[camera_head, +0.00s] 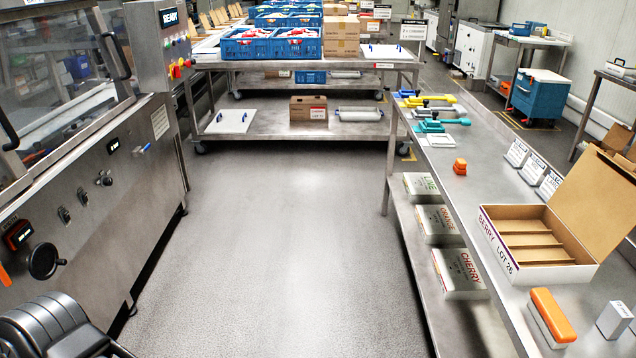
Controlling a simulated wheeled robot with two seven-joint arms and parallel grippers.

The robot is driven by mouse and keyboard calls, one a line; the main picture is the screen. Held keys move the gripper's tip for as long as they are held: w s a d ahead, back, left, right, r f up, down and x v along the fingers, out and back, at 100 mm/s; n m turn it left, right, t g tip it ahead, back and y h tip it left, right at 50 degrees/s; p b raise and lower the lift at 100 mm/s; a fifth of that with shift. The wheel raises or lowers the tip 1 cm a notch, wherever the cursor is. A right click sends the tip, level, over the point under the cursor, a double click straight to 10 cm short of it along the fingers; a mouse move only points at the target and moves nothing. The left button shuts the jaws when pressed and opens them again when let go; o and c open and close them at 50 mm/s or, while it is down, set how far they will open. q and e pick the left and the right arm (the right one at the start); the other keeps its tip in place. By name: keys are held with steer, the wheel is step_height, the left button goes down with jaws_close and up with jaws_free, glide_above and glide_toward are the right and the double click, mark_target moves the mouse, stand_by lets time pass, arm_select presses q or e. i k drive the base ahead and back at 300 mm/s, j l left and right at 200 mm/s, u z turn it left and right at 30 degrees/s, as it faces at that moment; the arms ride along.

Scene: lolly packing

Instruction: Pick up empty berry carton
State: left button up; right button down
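The berry carton (491,236) stands on the steel bench at the right of the head view. It is white outside and brown inside, with "BERRY LOT 26" printed on its side. Its brown lid (597,205) is raised at the right. Long dividers split the inside into several compartments, and no lollies show in them. Neither of my gripper's fingertips shows in the head view, so no gripper is seen at the carton.
Flat lime, orange and cherry cartons (460,274) lie on the shelf below the bench (462,183). An orange-topped block (552,316) and a small grey box (614,319) stand in front of the berry carton. A steel machine (85,200) lines the left. The floor between is clear.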

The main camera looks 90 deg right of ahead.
mark_target(531, 245)
steer(key=z, duration=4.25)
steer(key=i+j+z, duration=0.1)
steer(key=z, duration=0.25)
steer(key=j+z, duration=0.35)
steer(key=i+j+z, duration=0.1)
steer(key=z, duration=0.25)
steer(key=j, duration=0.1)
